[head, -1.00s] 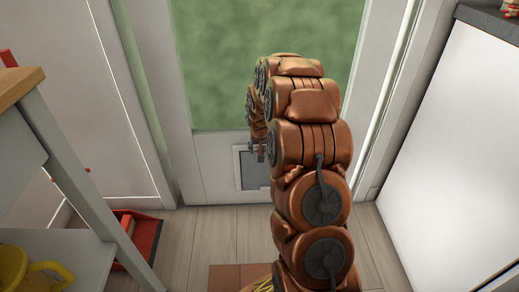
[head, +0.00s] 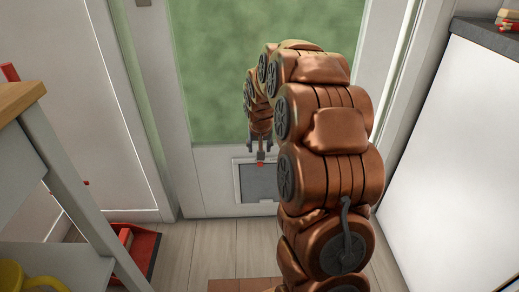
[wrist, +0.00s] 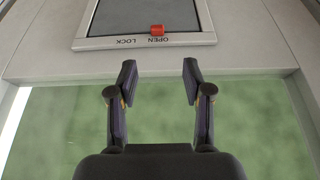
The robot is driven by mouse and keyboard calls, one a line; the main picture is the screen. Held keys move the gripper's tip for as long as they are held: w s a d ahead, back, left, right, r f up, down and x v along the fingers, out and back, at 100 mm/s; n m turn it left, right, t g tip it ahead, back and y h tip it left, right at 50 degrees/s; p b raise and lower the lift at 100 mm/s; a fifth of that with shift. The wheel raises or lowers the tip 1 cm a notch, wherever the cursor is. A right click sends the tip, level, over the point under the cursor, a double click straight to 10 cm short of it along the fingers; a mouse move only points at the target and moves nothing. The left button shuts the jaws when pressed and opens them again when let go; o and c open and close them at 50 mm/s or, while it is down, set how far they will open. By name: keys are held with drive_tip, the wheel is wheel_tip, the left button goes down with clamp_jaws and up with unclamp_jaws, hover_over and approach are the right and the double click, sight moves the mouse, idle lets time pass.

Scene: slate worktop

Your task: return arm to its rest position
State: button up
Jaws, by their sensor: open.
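My gripper (head: 262,146) hangs in front of the white door, just above the grey pet flap (head: 259,184). In the wrist view my gripper (wrist: 160,80) is open, with nothing between its two dark fingers. The flap's light frame (wrist: 145,42) shows beyond the fingertips, with the words OPEN and LOCK. A red knob (wrist: 157,30) sits beside the word OPEN, apart from the fingers. In the head view the red knob (head: 260,164) shows just below the gripper. My copper-coloured arm hides the flap's right part.
A shelf table with a wooden top (head: 18,100) stands at the left, with a yellow mug (head: 25,278) below. A red tray (head: 145,248) lies on the floor beside it. A white cabinet (head: 455,150) with a dark top is at the right.

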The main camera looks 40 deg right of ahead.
idle(0.4)
drive_tip(key=s+a+r+n+g+y+p, duration=0.1)
drive_tip(key=s+a+r+p, duration=0.65)
drive_tip(key=r+p, duration=0.45)
drive_tip(key=s+a+r+n+g+p, duration=0.2)
drive_tip(key=s+a+r+p, duration=0.4)
drive_tip(key=s+r+p, duration=0.5)
drive_tip(key=s+a+r+n+g+y+p, duration=0.1)
drive_tip(key=s+a+r+p, duration=0.7)
drive_tip(key=r, duration=0.7)
drive_tip(key=s+a+r+n+g+p, duration=0.1)
drive_tip(key=s+a+r+n+p, duration=0.1)
drive_tip(key=s+r+p, duration=0.9)
drive_tip(key=shift+s+a+g+p, duration=0.4)
drive_tip(key=shift+s+a+p, duration=0.1)
drive_tip(key=shift+a, duration=0.15)
